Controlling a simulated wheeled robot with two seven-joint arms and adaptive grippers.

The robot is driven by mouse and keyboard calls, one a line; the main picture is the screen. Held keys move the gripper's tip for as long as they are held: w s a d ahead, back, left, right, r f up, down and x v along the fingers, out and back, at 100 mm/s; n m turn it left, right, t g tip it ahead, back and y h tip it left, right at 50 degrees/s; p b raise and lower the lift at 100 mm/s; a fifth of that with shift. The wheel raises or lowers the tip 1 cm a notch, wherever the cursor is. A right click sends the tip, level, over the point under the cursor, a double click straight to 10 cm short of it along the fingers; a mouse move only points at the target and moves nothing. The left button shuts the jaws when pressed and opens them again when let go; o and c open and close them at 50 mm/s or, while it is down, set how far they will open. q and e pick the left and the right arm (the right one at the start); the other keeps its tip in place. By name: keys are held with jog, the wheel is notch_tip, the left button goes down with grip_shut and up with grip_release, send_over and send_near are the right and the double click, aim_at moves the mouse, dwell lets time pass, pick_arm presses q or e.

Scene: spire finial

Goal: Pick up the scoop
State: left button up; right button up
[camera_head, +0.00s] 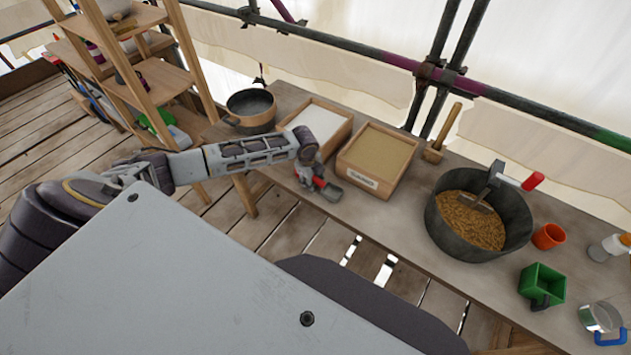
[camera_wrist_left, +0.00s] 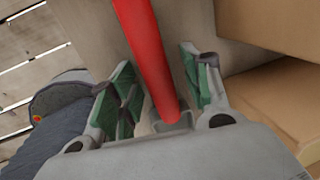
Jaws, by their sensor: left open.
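The scoop (camera_head: 332,192) lies at the near edge of the workbench, with its metal end showing and a bit of red beside it. My left gripper (camera_head: 317,181) is over it and hides most of it. In the left wrist view, a red handle (camera_wrist_left: 150,50) runs between the open green-padded fingers of my left gripper (camera_wrist_left: 157,78). The fingers stand apart on both sides of the handle, with a gap on each side. My right gripper is out of view.
A box of white material (camera_head: 318,121) and a labelled box of tan material (camera_head: 378,157) stand close behind the gripper. A dark pot (camera_head: 251,106) is to the left. A black bucket (camera_head: 452,236), mallet (camera_head: 441,134), orange cup (camera_head: 548,237) and green container (camera_head: 541,284) are to the right.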

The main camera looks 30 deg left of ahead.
pick_arm(q)
grip_shut()
dwell(0.3)
jog(key=shift+r, duration=0.15)
jog(key=shift+r, duration=4.9)
